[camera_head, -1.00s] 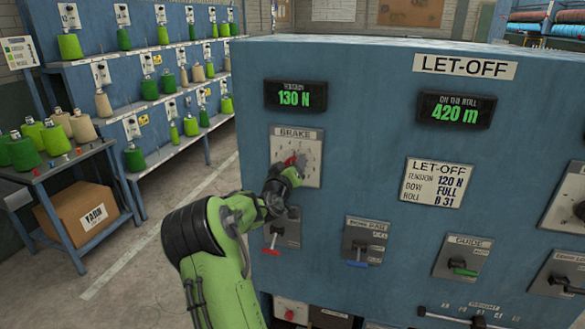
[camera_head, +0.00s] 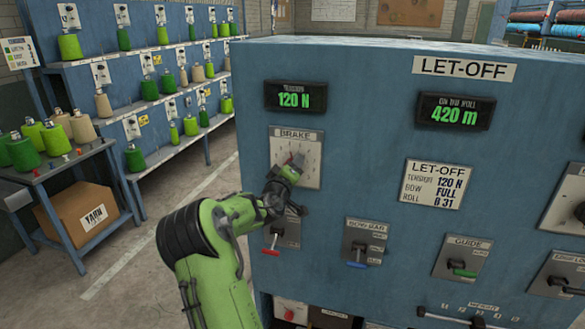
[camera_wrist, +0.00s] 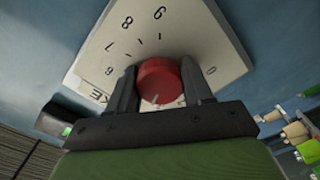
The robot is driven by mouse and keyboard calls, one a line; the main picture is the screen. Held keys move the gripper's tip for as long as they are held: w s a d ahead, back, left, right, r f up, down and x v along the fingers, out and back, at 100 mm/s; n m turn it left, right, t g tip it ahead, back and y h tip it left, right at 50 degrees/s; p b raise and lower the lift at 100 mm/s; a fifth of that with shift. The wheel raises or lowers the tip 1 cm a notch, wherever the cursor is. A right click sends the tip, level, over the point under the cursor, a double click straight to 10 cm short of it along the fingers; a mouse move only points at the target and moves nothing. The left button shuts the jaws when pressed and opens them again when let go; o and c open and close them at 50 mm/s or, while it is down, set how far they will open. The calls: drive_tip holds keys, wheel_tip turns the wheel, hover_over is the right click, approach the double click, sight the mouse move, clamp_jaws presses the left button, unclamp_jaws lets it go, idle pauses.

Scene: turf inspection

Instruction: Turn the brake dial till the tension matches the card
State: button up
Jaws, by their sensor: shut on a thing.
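The brake dial is a red knob (camera_wrist: 160,80) on a pale numbered plate (camera_head: 308,150) marked BRAKE. My gripper (camera_wrist: 160,88) is shut on the knob, one finger on each side, as the wrist view shows. In the head view my gripper (camera_head: 291,166) covers most of the knob. The tension display (camera_head: 295,97) above the plate reads 120 N in green. The LET-OFF card (camera_head: 435,184) to the right lists tension 120 N, bow FULL and roll B 31, though the roll line is small.
Below the dial are a red-handled lever (camera_head: 270,243) and a blue-handled lever (camera_head: 356,264). A green-handled guide switch (camera_head: 463,268) is further right. Another display (camera_head: 455,110) reads 420 m. Yarn racks (camera_head: 150,100) and a cone table (camera_head: 60,170) stand left, beyond open floor.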

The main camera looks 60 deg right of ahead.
drive_tip(key=shift+f, duration=0.15)
drive_tip(key=o, duration=1)
drive_tip(key=s+a, duration=0.1)
drive_tip(key=a, duration=0.4)
drive_tip(key=a+b, duration=0.1)
drive_tip(key=a, duration=0.4)
drive_tip(key=s+a+b, duration=0.1)
drive_tip(key=a, duration=0.4)
drive_tip(key=shift+s+a, duration=0.3)
